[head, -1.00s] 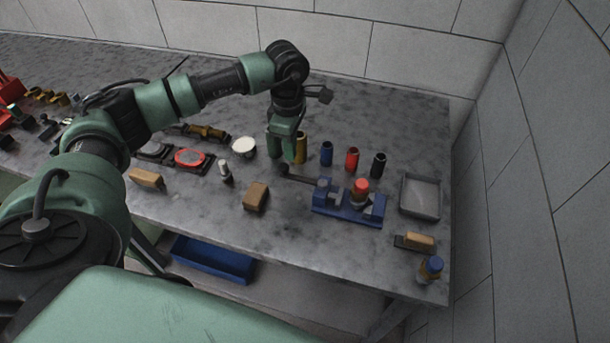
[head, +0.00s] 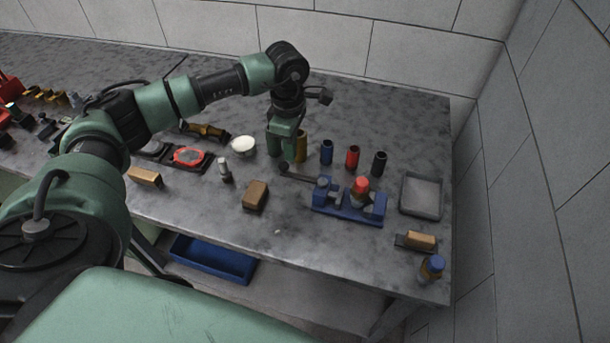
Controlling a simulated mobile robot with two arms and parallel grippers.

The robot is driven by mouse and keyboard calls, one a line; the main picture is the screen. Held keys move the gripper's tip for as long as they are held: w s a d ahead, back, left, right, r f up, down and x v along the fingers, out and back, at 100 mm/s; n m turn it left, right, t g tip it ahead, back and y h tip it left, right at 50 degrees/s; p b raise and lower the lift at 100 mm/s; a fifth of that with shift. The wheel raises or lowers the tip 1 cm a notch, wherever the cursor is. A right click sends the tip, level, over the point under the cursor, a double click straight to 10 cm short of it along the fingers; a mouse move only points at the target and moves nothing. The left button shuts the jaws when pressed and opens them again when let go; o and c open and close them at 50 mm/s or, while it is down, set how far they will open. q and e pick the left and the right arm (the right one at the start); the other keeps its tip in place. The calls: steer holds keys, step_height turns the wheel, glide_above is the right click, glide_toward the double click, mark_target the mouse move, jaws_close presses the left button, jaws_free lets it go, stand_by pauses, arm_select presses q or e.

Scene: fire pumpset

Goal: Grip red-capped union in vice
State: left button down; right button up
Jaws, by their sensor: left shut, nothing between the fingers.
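The blue vice (head: 347,217) stands on the bench right of centre. The red-capped union (head: 361,187) stands upright in the vice between its grey jaw parts, red cap up. I cannot tell whether both jaws touch it. The vice's dark handle (head: 300,176) sticks out to the left, with a round knob at its end. My left gripper (head: 284,158) points down, shut and empty, just above or behind that knob. I cannot tell whether they touch. My right gripper is not in view.
Brass (head: 301,147), blue (head: 327,152), red (head: 352,157) and black (head: 379,163) cylinders stand behind the vice. A grey tray (head: 421,196) lies to its right. A blue-capped bottle (head: 431,268) stands near the front right corner.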

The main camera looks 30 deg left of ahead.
mark_target(285, 164)
arm_select(q)
steer(key=shift+f+b, duration=0.85)
steer(key=shift+f, duration=0.25)
steer(key=shift+f, duration=0.15)
steer(key=shift+s, duration=0.2)
steer(key=shift+s, duration=0.9)
steer(key=shift+s, duration=0.35)
steer(key=shift+w, duration=0.1)
stand_by(0.4)
